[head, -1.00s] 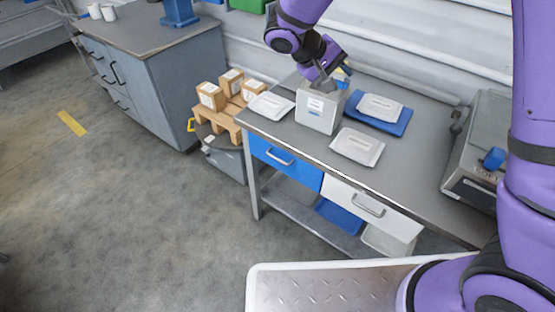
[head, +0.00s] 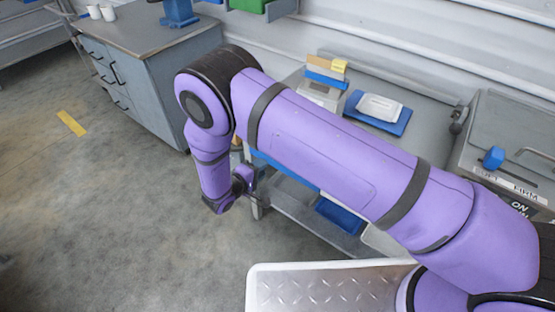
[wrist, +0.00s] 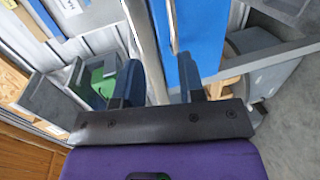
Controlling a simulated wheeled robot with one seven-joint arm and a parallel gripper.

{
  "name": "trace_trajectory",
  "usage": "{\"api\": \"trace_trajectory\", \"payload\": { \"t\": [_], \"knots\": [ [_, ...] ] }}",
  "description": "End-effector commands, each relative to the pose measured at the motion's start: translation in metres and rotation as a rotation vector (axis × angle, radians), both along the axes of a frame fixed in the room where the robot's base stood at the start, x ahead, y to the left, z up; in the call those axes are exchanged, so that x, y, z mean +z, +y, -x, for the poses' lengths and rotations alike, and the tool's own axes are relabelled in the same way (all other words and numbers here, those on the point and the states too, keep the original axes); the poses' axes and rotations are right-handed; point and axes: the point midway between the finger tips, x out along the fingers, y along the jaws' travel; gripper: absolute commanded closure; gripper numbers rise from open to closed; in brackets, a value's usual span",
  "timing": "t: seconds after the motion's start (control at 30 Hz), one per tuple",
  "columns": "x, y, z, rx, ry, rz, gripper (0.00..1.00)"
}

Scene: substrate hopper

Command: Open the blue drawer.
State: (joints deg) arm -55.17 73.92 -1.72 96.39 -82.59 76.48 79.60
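The blue drawer (head: 292,172) is under the left part of the workbench top. In the head view my arm hides most of its front and its handle, leaving only a blue strip. In the wrist view its flat blue front (wrist: 203,32) fills the upper middle, beside the grey bench edge (wrist: 146,40). My gripper (wrist: 157,75) is open, with its two fingers apart and the bench edge and part of the drawer front beyond them. I cannot tell whether the fingers touch anything.
A box with a blue and yellow item (head: 325,75) and a blue tray with a white packet (head: 378,108) stand on the bench. A grey machine (head: 510,150) is at right. A grey cabinet (head: 150,75) stands at left. The floor left of the bench is clear.

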Motion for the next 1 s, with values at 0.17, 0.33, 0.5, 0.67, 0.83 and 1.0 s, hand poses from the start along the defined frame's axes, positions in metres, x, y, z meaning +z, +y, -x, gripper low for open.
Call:
{"api": "trace_trajectory", "payload": {
  "t": [0.17,0.33,0.5,0.67,0.83,1.0],
  "knots": [
    [-0.018,0.005,0.005,0.038,-0.014,0.007,0.64],
    [-0.022,-0.004,-0.006,0.038,-0.015,0.008,0.64],
    [-0.028,-0.022,-0.029,0.037,-0.014,0.008,0.64],
    [-0.034,-0.039,-0.051,0.037,-0.014,0.008,0.64],
    [-0.038,-0.052,-0.067,0.038,-0.014,0.008,0.64],
    [-0.041,-0.058,-0.075,0.039,-0.013,0.007,0.64]
  ]
}}
